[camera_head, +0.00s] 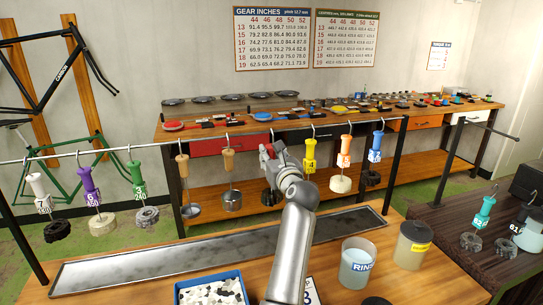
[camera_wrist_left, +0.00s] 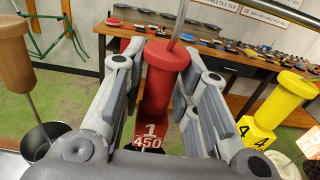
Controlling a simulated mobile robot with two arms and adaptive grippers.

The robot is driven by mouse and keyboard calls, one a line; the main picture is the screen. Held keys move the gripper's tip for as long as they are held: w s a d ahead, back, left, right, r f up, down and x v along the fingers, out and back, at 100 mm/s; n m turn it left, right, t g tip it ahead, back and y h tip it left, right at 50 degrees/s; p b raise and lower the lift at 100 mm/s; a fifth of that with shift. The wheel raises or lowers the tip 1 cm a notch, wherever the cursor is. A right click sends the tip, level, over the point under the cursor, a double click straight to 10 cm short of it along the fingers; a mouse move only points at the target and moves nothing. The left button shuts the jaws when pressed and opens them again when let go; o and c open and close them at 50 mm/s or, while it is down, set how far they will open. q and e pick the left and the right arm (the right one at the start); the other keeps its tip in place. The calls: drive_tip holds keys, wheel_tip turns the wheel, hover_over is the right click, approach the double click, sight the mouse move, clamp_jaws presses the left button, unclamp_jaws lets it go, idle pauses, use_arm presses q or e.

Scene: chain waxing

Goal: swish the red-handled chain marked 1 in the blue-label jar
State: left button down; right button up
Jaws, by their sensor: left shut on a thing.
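My left gripper (camera_head: 270,157) is at the hanging rail, between a wooden handle and the yellow handle. In the left wrist view its fingers (camera_wrist_left: 160,90) are shut around a red handle (camera_wrist_left: 165,75) with a red tag reading 1 and 450. A metal rod rises from the handle's top toward the rail; I cannot tell whether its hook still bears on the rail. A dark chain (camera_head: 271,196) shows partly below the gripper. The blue-label jar (camera_head: 357,262), reading RINSE, stands on the front bench, holding cloudy liquid. My right gripper is not in view.
The rail (camera_head: 110,148) also carries purple, green, yellow (camera_head: 310,153), orange and blue handles with hanging pieces. A yellow-label jar (camera_head: 412,246) stands right of the blue-label jar. A long metal tray (camera_head: 170,262) and a blue tray (camera_head: 240,280) lie on the bench.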

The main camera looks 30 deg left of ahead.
use_arm(q)
drive_tip(key=shift+r, duration=0.2)
drive_tip(key=shift+r+p, duration=1.2)
drive_tip(key=shift+r, duration=0.2)
drive_tip(key=shift+d+f, duration=0.1)
